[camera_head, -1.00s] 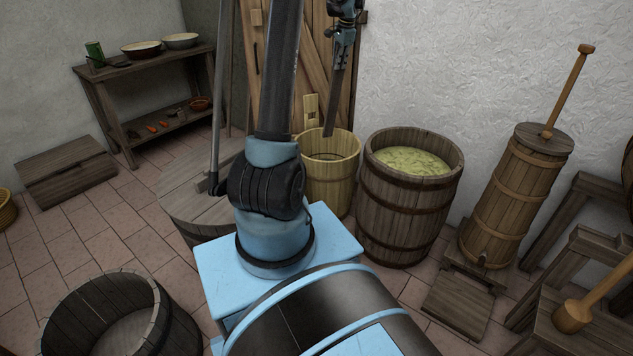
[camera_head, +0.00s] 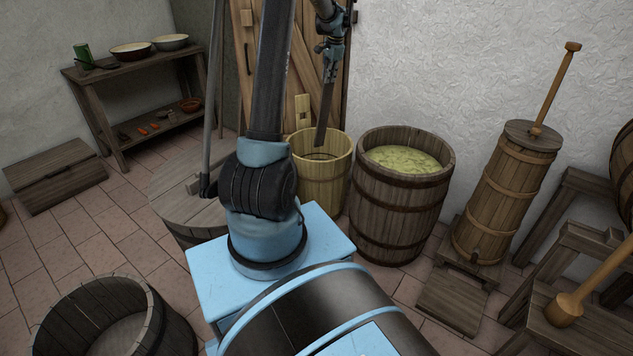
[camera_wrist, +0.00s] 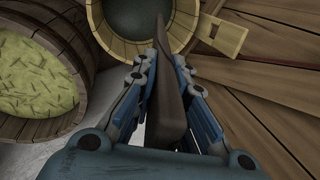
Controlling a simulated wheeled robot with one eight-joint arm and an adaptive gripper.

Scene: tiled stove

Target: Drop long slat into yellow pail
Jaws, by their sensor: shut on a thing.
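The yellow pail (camera_head: 323,185) is a pale wooden tub with an upright slotted handle stave, standing by the door. Its mouth faces up, and its wall also shows in the wrist view (camera_wrist: 118,46). My gripper (camera_head: 331,52) is above the pail and shut on the long slat (camera_head: 326,100), a dark brown narrow board. The slat hangs nearly upright. Its lower end overlaps the pail's opening in both views; I cannot tell how far inside it is. In the wrist view the slat (camera_wrist: 168,105) runs between my gripper's fingers (camera_wrist: 170,85).
A dark barrel (camera_head: 400,215) of greenish shreds stands close right of the pail. A round lidded wooden tub (camera_head: 185,190) is to its left, a plank door (camera_head: 310,60) behind. A churn (camera_head: 500,195) stands further right. Tiled floor is open at left.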

